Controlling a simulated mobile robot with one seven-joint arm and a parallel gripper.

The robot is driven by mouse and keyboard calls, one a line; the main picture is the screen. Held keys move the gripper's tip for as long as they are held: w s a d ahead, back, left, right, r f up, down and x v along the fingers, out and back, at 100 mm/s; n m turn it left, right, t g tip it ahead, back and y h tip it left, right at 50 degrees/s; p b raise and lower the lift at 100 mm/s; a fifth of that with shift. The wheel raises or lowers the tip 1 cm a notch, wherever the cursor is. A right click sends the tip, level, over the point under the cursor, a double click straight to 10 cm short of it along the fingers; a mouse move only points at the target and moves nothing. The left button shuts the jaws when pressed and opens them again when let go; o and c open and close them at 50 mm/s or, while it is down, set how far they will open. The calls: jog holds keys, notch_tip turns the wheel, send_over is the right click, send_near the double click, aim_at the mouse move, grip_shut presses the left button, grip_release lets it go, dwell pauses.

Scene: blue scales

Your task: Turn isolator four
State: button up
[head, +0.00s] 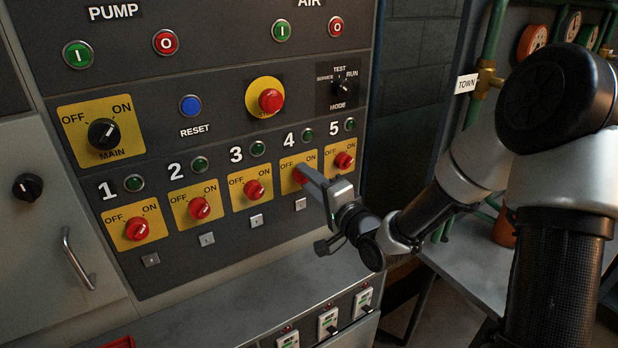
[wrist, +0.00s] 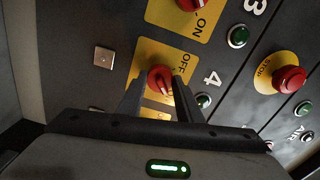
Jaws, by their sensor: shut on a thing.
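Isolator four is a red rotary knob on a yellow OFF/ON plate (head: 290,166) under the number 4 on the dark panel. The green lamp (head: 307,135) beside the 4 looks dark.
Isolator three (head: 254,190) is on the left and isolator five (head: 343,161) close on the right. A red stop button (head: 270,100) on a yellow disc stands out above. A grey ledge (head: 230,300) with switches runs below the panel.

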jog(key=shift+r, duration=0.1)
dwell(0.3)
jog(key=o, duration=1)
jog(key=shift+o, duration=0.2)
jog(key=p+v, duration=1.2)
jog(key=v, duration=0.5)
jog(key=shift+s+d, duration=0.1)
jog(key=shift+d, duration=0.05)
